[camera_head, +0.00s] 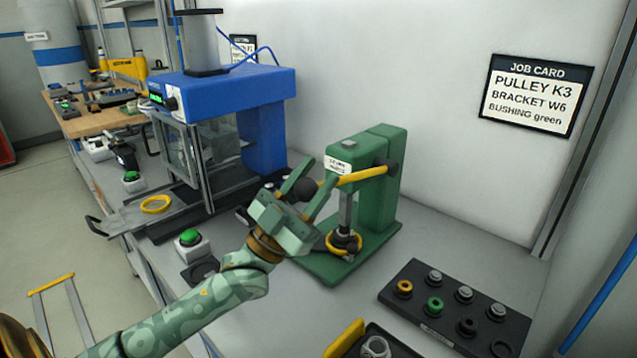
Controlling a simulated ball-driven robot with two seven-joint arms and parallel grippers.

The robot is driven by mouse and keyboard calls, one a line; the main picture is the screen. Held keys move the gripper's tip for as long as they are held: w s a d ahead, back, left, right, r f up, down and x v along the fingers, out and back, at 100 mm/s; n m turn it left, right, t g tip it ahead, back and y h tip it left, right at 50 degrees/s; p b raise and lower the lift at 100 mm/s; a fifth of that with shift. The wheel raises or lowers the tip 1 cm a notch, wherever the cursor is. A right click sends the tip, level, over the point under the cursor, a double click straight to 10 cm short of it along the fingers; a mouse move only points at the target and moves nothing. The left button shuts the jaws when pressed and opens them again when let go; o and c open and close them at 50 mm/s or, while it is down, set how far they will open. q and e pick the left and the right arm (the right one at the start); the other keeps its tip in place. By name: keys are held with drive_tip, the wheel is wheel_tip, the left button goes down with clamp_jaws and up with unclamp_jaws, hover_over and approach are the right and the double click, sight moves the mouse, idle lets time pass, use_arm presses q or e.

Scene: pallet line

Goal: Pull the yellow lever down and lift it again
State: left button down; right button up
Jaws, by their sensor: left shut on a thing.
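The yellow lever (362,176) is on a green arbor press (378,225) on the grey bench. It runs from the pivot at the press's upper right to a dark round knob at its left end, and lies near level with the left end slightly lower. My left gripper (308,188) is shut on the knob end, with one finger on each side of it. The press ram (345,212) hangs above a yellow ring (341,250) and dark part on the press base. Whether the ram touches them is not clear. My right gripper is not in view.
A blue press machine (215,88) stands behind left, with a green button (190,237) in front. A dark rack (455,310) of bushings sits front right, beside a tray with a metal part (375,346). A job card (535,95) hangs on the wall.

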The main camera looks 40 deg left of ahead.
use_arm(q)
drive_tip(key=shift+w+d+f, duration=0.1)
drive_tip(key=shift+f, duration=0.3)
drive_tip(key=c, duration=0.9)
unclamp_jaws()
drive_tip(key=shift+c, duration=0.2)
drive_tip(key=shift+r, duration=0.15)
drive_tip(key=v, duration=1.6)
drive_tip(key=shift+s+b, duration=0.3)
drive_tip(key=shift+b, duration=0.15)
